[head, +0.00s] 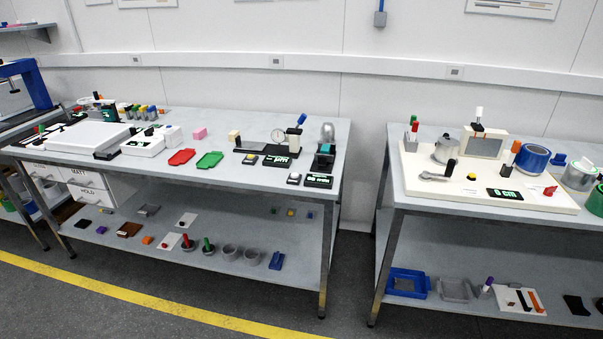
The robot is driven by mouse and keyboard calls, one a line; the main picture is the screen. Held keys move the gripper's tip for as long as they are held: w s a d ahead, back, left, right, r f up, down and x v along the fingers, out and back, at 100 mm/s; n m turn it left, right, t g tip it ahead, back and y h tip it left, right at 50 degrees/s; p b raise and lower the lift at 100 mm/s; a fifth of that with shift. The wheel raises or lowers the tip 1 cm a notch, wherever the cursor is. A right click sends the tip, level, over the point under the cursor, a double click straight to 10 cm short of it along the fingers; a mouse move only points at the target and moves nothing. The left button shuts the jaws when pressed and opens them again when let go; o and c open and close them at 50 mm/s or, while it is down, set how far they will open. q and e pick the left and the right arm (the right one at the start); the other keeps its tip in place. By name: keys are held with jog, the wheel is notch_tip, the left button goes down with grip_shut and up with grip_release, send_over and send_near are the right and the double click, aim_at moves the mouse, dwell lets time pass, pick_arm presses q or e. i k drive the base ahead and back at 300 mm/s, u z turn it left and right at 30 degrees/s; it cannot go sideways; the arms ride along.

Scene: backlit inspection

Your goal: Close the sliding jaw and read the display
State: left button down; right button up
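Neither of my grippers is in view. On the left bench, a dark measuring fixture (265,151) carries a round dial gauge (278,135) and a post with a blue handle (301,120). A display with green characters ending in µm (282,161) lies in front of it. To its right stands a dark block fixture (323,160) with a green-lit part, and a grey rounded object behind it. A display ending in mm (318,181) lies before this block. On the right bench, a display (504,195) appears to read 0 cm. I cannot tell which part is the sliding jaw, nor its opening.
The left bench (225,184) also holds red (181,157) and green (209,160) trays, a white device (143,146) and small blocks. The right bench bears a white board (415,165) with tools and blue tape rolls (532,157). A floor gap separates the benches. Lower shelves hold small parts.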

aim_at(322, 160)
jog(key=z, duration=0.7)
jog(key=i, duration=0.6)
jog(key=z, duration=0.85)
jog(key=i, duration=0.95)
jog(key=u, duration=0.25)
